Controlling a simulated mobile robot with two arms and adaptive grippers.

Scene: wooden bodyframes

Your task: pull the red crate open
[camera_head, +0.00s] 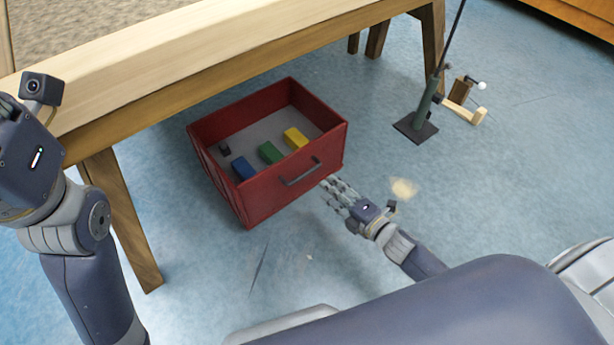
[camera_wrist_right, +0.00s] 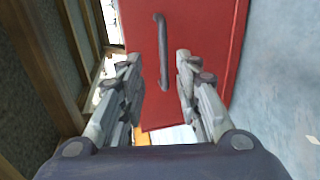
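The red crate (camera_head: 268,203) stands on the floor, partly under the wooden table, with its front toward me. A dark bar handle (camera_head: 301,173) is on its front face; in the right wrist view the handle (camera_wrist_right: 161,52) lies between the lines of the two fingers. My right gripper (camera_head: 330,187) is open and empty, close in front of the crate's front near the handle's right end. In the right wrist view its fingers (camera_wrist_right: 157,55) are spread apart. My left arm is at the left edge; its fingers are out of view.
Blue, green (camera_head: 270,152) and yellow (camera_head: 295,138) blocks and a small dark piece lie in the crate. The wooden table (camera_head: 200,70) overhangs behind it, with a leg (camera_head: 122,220) at the left. A dark stand (camera_head: 416,127) is at the right. The floor before the crate is mostly clear.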

